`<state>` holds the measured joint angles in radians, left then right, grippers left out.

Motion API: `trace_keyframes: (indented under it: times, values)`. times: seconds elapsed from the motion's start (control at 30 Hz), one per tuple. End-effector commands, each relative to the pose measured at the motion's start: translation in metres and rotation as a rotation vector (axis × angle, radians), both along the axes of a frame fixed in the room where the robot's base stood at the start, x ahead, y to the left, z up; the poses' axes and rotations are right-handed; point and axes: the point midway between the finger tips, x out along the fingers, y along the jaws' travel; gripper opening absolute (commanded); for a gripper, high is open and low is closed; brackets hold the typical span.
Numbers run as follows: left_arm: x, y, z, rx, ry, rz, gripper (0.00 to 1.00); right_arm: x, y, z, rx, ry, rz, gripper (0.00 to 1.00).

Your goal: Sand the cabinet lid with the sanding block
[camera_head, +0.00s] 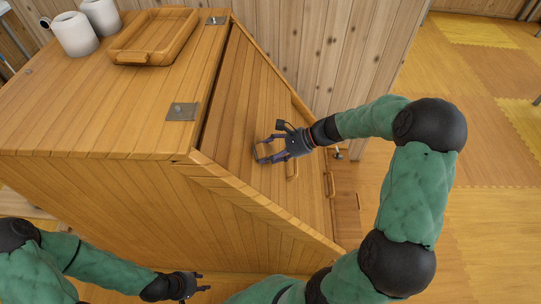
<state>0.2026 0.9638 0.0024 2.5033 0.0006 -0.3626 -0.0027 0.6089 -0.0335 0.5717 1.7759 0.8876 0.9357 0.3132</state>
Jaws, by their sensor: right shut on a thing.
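The wooden cabinet lid (228,122) is a sloping plank panel, running down to the right from the flat cabinet top (95,110). My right gripper (264,152) is over the middle of the lid, its dark fingers spread around a wood-coloured piece. This appears to be the sanding block, but it blends with the planks and is mostly hidden. I cannot tell whether it touches the lid. My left gripper (202,284) is low in front of the cabinet, away from the lid. Its fingers look apart, with nothing between them.
A wooden tray (125,57) and two white cylindrical containers (75,35) stand on the cabinet top. Metal hinge plates (182,111) lie near the lid's upper edge. Open floor (490,130) lies to the right.

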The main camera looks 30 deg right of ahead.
Motion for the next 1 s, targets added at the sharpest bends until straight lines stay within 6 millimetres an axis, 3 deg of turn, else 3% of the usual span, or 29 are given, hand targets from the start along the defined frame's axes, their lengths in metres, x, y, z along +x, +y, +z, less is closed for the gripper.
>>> trace_keyframes:
  times: [0.37, 1.0]
  values:
    - [0.000, 0.000, 0.006, 0.000, 0.000, 0.000, 0.40, 0.021, -0.013, 0.001, 0.000, 0.000, 0.002, 0.42]
    - [0.000, 0.000, 0.005, 0.000, 0.000, 0.000, 0.40, 0.023, -0.013, 0.000, 0.001, 0.000, 0.000, 0.42]
